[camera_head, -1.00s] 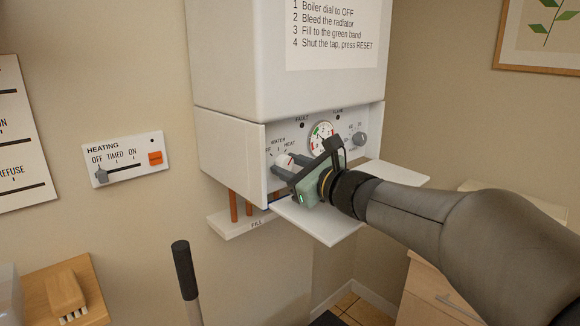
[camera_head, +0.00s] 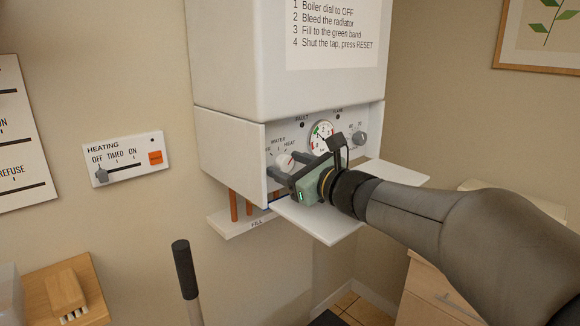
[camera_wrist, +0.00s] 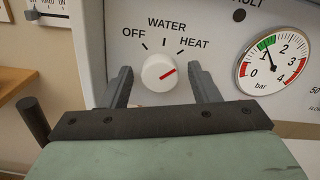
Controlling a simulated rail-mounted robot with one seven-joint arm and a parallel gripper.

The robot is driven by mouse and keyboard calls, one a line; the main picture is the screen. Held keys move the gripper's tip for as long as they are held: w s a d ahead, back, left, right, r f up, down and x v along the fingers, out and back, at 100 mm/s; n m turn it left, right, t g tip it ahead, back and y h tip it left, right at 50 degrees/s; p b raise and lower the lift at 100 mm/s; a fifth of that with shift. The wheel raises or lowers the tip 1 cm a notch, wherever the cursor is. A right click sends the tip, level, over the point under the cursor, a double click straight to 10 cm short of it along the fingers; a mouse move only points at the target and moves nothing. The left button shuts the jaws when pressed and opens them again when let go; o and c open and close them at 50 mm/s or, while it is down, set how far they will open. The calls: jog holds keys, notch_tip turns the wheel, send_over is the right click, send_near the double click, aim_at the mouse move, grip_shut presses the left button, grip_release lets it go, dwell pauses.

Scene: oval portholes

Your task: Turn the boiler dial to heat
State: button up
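The white boiler dial (camera_wrist: 158,72) sits on the boiler's front panel, under the printed marks OFF, WATER and HEAT. Its red pointer slants up and right, close to the direction of the HEAT mark (camera_wrist: 182,54). The dial also shows in the head view (camera_head: 285,162). My gripper (camera_wrist: 160,70) is open, with one dark finger left of the dial and one right of it. Visible gaps separate both fingers from the knob. In the head view my gripper (camera_head: 289,165) is in front of the panel; how far the tips are from it is hard to tell.
The pressure gauge (camera_wrist: 273,62) is right of the dial, its needle near the green band. An open white flap (camera_head: 330,228) lies under my gripper. Copper pipes and the FILL ledge (camera_head: 240,222) are below. The heating control (camera_head: 125,160) is on the left wall.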

jog(key=shift+s+d, duration=0.1)
jog(key=b+v, duration=0.1)
jog(key=v, duration=1.6)
jog(key=shift+b, duration=0.35)
jog(key=shift+s+r, duration=0.1)
jog(key=shift+s, duration=0.05)
